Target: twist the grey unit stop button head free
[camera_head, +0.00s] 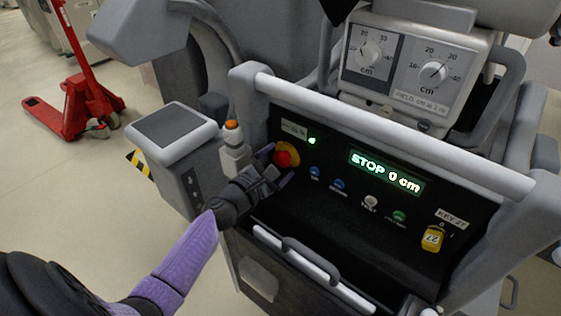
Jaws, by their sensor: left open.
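The stop button head (284,159) is red on a yellow surround, at the left end of the black panel of the grey unit (390,130). My left gripper (276,166) is open at the button, with one finger near its upper left and the other below its right side. Whether the fingers touch the head cannot be told. A lit green display (386,172) on the panel reads "STOP 0 cm". My right gripper is not in view.
A grey bar (390,129) runs above the panel, and a handle (310,260) sits below it. An orange-topped post (233,140) stands close left of my gripper. A red pallet jack (75,95) is on the floor behind.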

